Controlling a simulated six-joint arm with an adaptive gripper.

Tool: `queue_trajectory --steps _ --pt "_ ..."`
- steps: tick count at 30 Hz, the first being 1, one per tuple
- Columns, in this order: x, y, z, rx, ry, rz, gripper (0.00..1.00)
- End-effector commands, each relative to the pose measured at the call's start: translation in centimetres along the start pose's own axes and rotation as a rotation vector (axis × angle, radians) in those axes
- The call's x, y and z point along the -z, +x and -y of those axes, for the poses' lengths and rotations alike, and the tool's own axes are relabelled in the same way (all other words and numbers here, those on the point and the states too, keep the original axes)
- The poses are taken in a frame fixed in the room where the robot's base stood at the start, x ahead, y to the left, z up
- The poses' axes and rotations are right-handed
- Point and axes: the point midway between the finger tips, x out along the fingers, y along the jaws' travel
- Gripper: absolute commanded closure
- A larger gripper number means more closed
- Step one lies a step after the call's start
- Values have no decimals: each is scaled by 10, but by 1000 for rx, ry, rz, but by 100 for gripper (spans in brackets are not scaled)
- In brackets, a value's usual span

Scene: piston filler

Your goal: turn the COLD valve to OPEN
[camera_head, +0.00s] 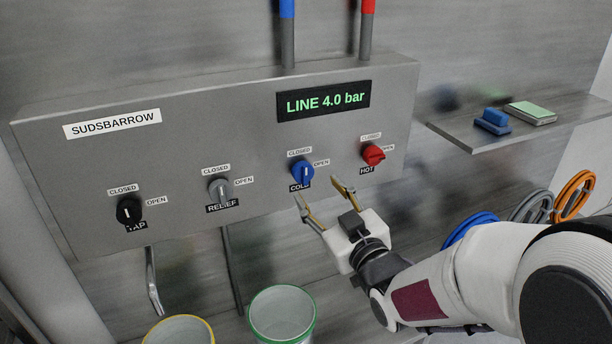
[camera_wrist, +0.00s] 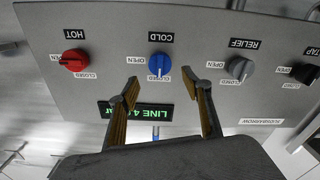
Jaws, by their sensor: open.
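The COLD valve is a blue knob (camera_head: 303,172) on the grey panel, with a CLOSED label above it and an OPEN label to its right. Its white line looks upright, in line with CLOSED. In the wrist view the panel appears upside down, and the blue knob (camera_wrist: 160,66) shows just beyond the gap between my fingertips. My gripper (camera_head: 317,188) is open and empty, slightly below and right of the knob in the head view. Its two yellowish fingers (camera_wrist: 160,84) are spread wide. They look apart from the knob.
The red HOT knob (camera_head: 373,155) is close on the right; the grey RELIEF knob (camera_head: 220,189) and black TAP knob (camera_head: 129,210) are to the left. A display (camera_head: 324,101) reads LINE 4.0 bar. A green-rimmed bucket (camera_head: 283,314) stands below; a shelf (camera_head: 470,140) is at right.

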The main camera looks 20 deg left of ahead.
Motion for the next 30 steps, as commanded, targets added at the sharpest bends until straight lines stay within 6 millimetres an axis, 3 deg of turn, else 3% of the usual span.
queue_trajectory --steps 8,22,30 --pt "-1 16 0 0 0 1 51" --pt "0 61 0 -1 0 0 51" --pt "-1 74 0 -1 0 2 51"
